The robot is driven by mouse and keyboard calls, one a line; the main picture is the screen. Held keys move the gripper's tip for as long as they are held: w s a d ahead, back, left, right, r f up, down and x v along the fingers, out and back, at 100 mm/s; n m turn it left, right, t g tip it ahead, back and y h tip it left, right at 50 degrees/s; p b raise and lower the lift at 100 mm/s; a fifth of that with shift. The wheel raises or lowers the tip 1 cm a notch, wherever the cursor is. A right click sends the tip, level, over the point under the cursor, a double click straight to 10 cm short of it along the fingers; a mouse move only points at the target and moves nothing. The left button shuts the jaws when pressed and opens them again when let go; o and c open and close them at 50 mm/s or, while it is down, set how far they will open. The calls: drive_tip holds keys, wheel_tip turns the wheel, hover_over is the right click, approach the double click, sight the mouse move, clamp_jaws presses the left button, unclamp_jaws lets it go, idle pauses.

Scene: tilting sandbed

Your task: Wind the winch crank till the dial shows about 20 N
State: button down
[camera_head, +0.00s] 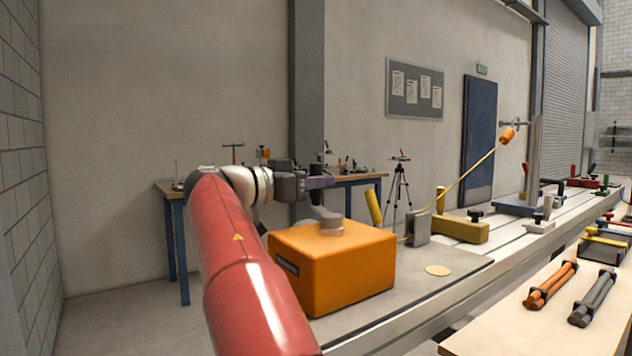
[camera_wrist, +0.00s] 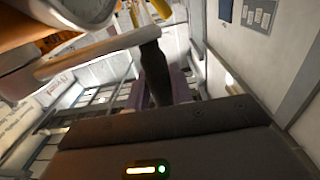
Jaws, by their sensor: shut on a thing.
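The winch is an orange box (camera_head: 335,270) on the near end of the grey bench. A grey crank (camera_head: 326,214) sits on its top. My gripper (camera_head: 322,184) is above the box, shut on the crank's upright handle. In the wrist view the pale crank arm (camera_wrist: 95,55) runs to a dark handle (camera_wrist: 155,72) at my jaws. A round pale face with faint marks (camera_wrist: 85,10) shows at the top left there, cut off; I cannot tell whether it is the dial, and no reading is legible. A yellow cord (camera_head: 468,172) runs up to an orange piece (camera_head: 507,135) by a post.
A grey block (camera_head: 418,229) and a yellow block (camera_head: 460,229) stand on the bench beyond the winch. A tan disc (camera_head: 438,270) lies right of it. A side table (camera_head: 590,330) holds orange and grey rods. A blue-legged table (camera_head: 172,215) stands behind my arm.

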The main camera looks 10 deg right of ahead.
drive_tip(key=shift+d+r+m+g+p, duration=0.2)
drive_tip(key=shift+d+m+g+p, duration=0.15)
drive_tip(key=shift+p, duration=0.2)
drive_tip(key=shift+m+g+h, duration=0.3)
drive_tip(key=shift+m+g, duration=0.05)
drive_tip(key=shift+g, duration=0.3)
drive_tip(key=shift+s+d+f+b, duration=0.1)
drive_tip(key=shift+s+d+b, duration=0.05)
drive_tip(key=shift+d+b, duration=0.45)
drive_tip(key=shift+s+d+f+b, duration=0.15)
drive_tip(key=shift+d+b, duration=0.3)
drive_tip(key=shift+d, duration=0.25)
drive_tip(key=shift+s+d+f+b, duration=0.1)
drive_tip(key=shift+s+d+b, duration=0.05)
drive_tip(key=shift+d+b, duration=0.45)
drive_tip(key=c, duration=1.3)
unclamp_jaws()
drive_tip(key=shift+r, duration=0.1)
